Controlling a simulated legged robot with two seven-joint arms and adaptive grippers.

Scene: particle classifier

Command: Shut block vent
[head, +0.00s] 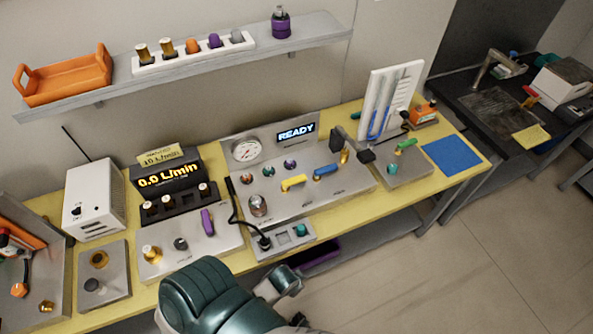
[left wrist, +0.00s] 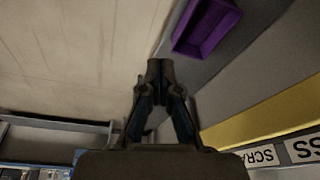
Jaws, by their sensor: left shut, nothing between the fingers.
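The middle panel (head: 320,190) on the bench carries a yellow lever (head: 293,183), a blue lever (head: 325,172) and several knobs. A plate to its right has a green lever (head: 406,144) and a teal knob (head: 392,168). The labels are too small to tell which part is the block vent. My left gripper (left wrist: 157,72) is shut and empty in the left wrist view, over the floor near a purple bin (left wrist: 207,27). It touches nothing that I can see. I cannot make out its fingers in the head view. My right gripper is not in view.
A flow unit (head: 168,180) reads 0.0 L/min, and a display (head: 297,132) reads READY. A black cable (head: 238,212) loops in front of the middle panel. A shelf (head: 330,31) with an orange tray (head: 65,80) hangs above. A blue mat (head: 455,155) lies at right.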

